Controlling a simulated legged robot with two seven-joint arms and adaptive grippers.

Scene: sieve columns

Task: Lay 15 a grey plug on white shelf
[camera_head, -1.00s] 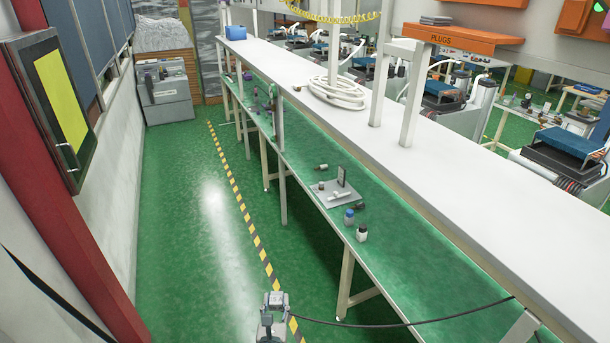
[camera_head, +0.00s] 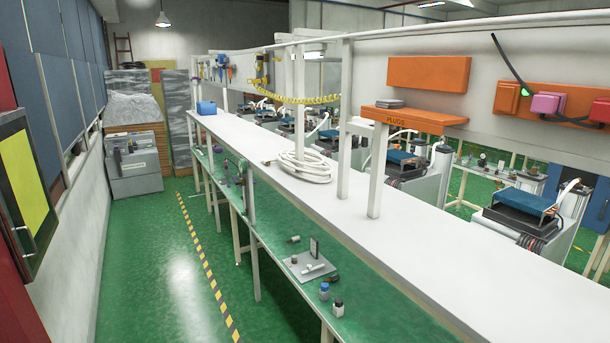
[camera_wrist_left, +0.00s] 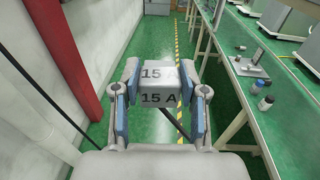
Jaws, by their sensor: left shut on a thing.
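My left gripper (camera_wrist_left: 160,80) is shut on a grey plug (camera_wrist_left: 160,98) in the left wrist view. The plug is a light grey block marked "15 A", held between the two blue-padded fingers over the green floor. The long white shelf (camera_head: 430,255) runs across the head view from the far left to the near right. It is the upper level of the workbench, and its near stretch is bare. Neither gripper shows in the head view now.
Below the shelf, a green bench top (camera_head: 275,240) carries a small grey plate (camera_head: 300,270) and bottles (camera_head: 338,308). White cable (camera_head: 305,167) and uprights stand on the shelf. An orange "PLUGS" shelf (camera_head: 410,119) hangs above. A wall panel (camera_head: 18,185) stands left.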

